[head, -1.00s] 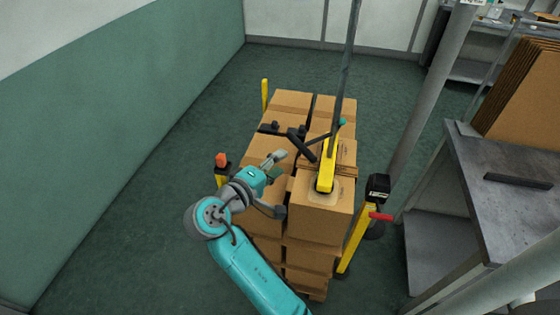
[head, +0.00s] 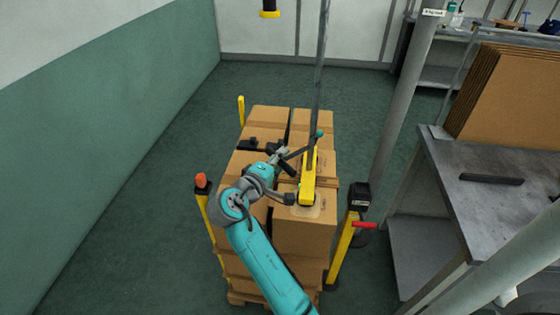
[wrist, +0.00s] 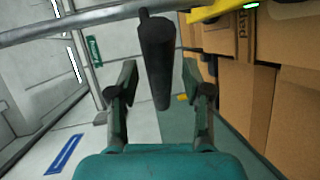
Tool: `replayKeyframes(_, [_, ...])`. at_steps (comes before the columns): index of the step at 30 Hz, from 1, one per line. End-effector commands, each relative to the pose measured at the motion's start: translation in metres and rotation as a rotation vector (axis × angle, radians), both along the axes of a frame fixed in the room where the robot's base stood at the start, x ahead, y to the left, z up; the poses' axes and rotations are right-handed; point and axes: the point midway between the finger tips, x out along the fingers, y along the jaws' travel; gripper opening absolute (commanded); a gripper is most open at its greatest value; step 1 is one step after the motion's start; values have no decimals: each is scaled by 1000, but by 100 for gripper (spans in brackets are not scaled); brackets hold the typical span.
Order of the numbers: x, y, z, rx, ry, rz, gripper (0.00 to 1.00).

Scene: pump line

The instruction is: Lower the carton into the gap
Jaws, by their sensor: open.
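The carton (head: 303,238) is at the front right of the stack in the head view, with the foot of a yellow lifter (head: 308,190) on its top. I cannot tell whether the carton touches what is below it; my arm hides the left side and any gap there. A black handle sticks out from the lifter toward my gripper (head: 283,158). In the wrist view my gripper (wrist: 162,88) is open, with the black handle grip (wrist: 156,60) between its fingers and space on both sides. Cartons also show at right in the wrist view (wrist: 240,95).
Stacked cartons (head: 266,117) stand on a wooden pallet (head: 240,297). A yellow post with an orange cap (head: 201,181) stands left, and one with a black box and red lever (head: 358,197) right. A grey bench (head: 490,215) is at right. Floor at left is clear.

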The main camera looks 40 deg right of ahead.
Motion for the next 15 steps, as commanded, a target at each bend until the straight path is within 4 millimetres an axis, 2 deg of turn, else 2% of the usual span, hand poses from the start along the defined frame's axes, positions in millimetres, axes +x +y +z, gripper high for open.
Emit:
replayKeyframes(7, [0,-1,0,0,0,0,49])
replayKeyframes(8, [0,-1,0,0,0,0,47])
replayKeyframes(13, [0,-1,0,0,0,0,4])
replayKeyframes(14, [0,-1,0,0,0,0,0])
replayKeyframes(15, [0,-1,0,0,0,0,0])
